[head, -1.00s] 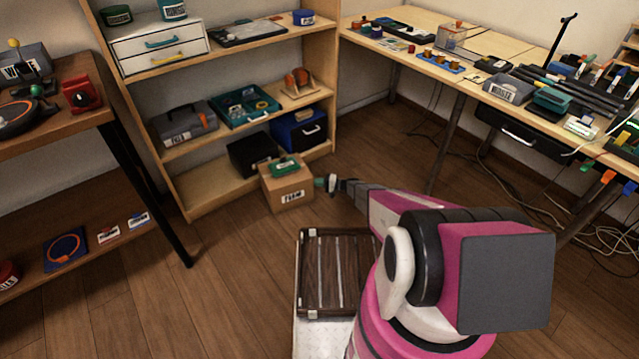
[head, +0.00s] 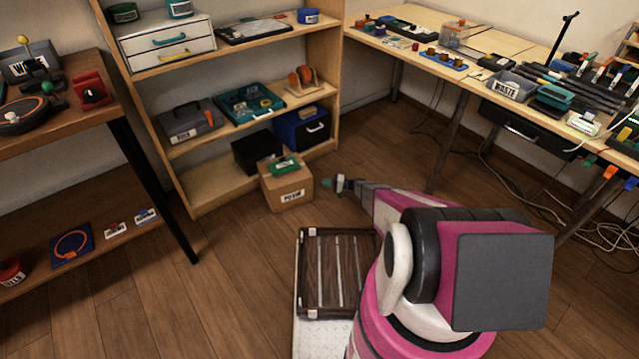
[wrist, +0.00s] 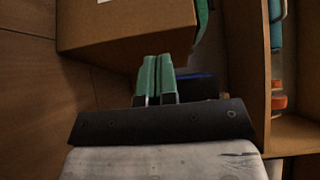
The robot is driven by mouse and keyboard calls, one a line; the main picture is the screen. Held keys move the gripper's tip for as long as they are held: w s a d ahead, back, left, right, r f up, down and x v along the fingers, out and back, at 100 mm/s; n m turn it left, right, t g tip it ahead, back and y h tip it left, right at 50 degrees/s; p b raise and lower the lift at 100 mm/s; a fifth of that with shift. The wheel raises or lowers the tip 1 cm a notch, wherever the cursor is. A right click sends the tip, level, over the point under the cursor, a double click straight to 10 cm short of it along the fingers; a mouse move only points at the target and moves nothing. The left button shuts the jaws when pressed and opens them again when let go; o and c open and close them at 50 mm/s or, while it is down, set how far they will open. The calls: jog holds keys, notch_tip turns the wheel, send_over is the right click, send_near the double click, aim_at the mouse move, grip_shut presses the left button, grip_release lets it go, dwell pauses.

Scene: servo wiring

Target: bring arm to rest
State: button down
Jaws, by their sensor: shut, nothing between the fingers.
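My gripper (head: 333,184) is at the end of my pink and white arm, low over the floor and just right of the cardboard box in the head view. In the wrist view my gripper (wrist: 157,78) shows two green fingers pressed together with nothing between them. The cardboard box (head: 288,190) stands on the floor in front of the shelf, with a green item (head: 284,165) on top. The box also shows at the upper left of the wrist view (wrist: 125,32); I cannot tell how close the fingers are to it.
The wooden shelf (head: 200,190) stands behind the box. A workbench (head: 455,70) with trays and tools runs along the right, with loose cables (head: 590,215) beneath. A dark table (head: 75,125) is at the left.

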jog(key=s+d, duration=0.1)
jog(key=d, duration=0.5)
jog(key=s+a+r+n+g+h, duration=0.15)
jog(key=s+r+h, duration=0.25)
jog(key=s+r, duration=0.55)
jog(key=s+r+n+g+h, duration=0.1)
jog(key=s+r+g+h, duration=0.35)
jog(key=r, duration=0.75)
jog(key=s+d+r+t+h, duration=0.1)
jog(key=s+d+r+h, duration=0.3)
jog(key=s+r, duration=0.6)
jog(key=s+d+r+t+h, duration=0.2)
jog(key=s+d+r+h, duration=0.3)
jog(key=s+r, duration=0.5)
jog(key=shift+r+m, duration=0.35)
jog(key=shift+r, duration=0.3)
